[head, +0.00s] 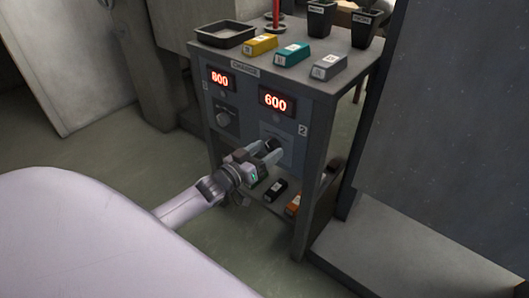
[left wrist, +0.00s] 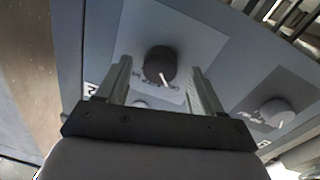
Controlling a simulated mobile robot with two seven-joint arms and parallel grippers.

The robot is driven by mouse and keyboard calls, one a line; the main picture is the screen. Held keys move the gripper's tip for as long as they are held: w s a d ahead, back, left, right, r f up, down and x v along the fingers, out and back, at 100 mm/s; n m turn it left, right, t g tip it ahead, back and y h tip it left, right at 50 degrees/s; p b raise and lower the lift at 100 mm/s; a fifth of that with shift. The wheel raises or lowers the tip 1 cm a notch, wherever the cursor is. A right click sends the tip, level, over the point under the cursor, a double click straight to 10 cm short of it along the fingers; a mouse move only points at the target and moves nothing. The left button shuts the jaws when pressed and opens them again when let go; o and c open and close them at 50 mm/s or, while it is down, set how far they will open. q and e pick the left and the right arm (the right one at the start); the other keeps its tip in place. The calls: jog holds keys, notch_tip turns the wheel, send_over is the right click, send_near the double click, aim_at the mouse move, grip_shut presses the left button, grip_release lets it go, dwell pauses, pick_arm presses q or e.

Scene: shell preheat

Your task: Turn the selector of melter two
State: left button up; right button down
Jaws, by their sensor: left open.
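The melter cabinet (head: 237,163) carries two red displays. The display on the side marked 2 (head: 276,101) reads 600. Melter two's selector (head: 272,144) is a dark round knob, partly hidden by my gripper in the head view. In the left wrist view this selector (left wrist: 160,61) shows whole, its white pointer line aimed to the lower right of the picture. My left gripper (head: 266,153) is open in front of it, with one finger on each side of the knob. Gaps show between fingers and knob. My right gripper is not in view.
Melter one's selector (head: 222,119) is to the left, below a display (head: 219,79) that seems to read 800. A tray (head: 225,34), yellow, teal and grey blocks and dark pots stand on top. Black and orange blocks lie on the lower shelf. A grey wall (head: 450,150) is at right.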

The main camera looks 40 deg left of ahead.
pick_arm(q)
jog(key=c, duration=1.1)
jog(key=shift+o, duration=0.2)
